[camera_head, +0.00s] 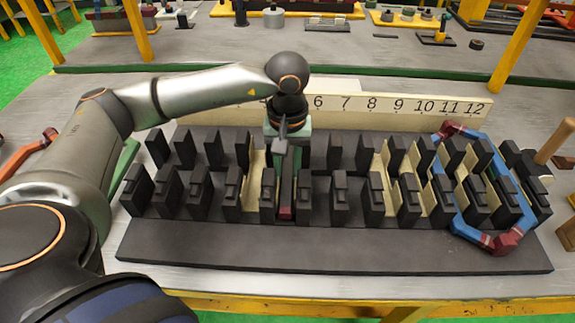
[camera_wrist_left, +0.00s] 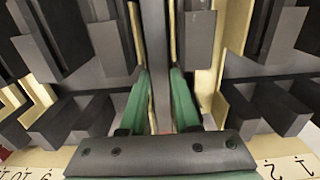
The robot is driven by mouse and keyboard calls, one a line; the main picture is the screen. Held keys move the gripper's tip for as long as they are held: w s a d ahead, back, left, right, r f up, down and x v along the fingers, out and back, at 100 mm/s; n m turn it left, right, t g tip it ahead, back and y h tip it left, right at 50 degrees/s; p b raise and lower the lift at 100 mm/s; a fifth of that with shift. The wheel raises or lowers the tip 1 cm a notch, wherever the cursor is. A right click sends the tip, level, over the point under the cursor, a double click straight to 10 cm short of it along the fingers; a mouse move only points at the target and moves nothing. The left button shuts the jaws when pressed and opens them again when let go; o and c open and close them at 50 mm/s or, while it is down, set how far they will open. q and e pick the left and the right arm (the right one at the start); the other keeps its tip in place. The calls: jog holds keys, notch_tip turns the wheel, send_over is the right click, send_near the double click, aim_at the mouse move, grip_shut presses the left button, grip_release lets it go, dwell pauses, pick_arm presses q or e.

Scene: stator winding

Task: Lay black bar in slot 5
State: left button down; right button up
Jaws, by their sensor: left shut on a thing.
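The dark stator block (camera_head: 330,245) has two rows of upright black teeth with slots between them. A number strip (camera_head: 400,105) stands behind it; 6 to 12 are readable, and my arm hides the lower numbers. My left gripper (camera_head: 284,150) points down over the slot just left of number 6, shut on the black bar (camera_head: 287,185). The bar lies lengthwise between the teeth, with a dark red piece at its near end. In the left wrist view the bar (camera_wrist_left: 157,60) runs between the green fingers (camera_wrist_left: 158,95). Whether it touches the slot floor is unclear. My right gripper is out of view.
A blue and red coil (camera_head: 505,242) lies over the slots at the right. Cream liners (camera_head: 257,168) sit in some slots. A wooden handle (camera_head: 556,142) stands at the right edge. A red bent piece (camera_head: 28,150) lies at the left. Tools fill another table behind.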

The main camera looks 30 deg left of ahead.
aim_at(288, 172)
pick_arm(q)
jog(key=shift+f, duration=0.1)
jog(key=c, duration=0.6)
grip_release()
jog(key=shift+o, duration=0.2)
jog(key=shift+r, duration=0.2)
jog(key=shift+r, duration=0.5)
jog(key=shift+r+p, duration=0.25)
jog(key=shift+p, duration=0.1)
notch_tip(288, 172, up, 7)
jog(key=p, duration=0.4)
jog(key=shift+r, duration=0.1)
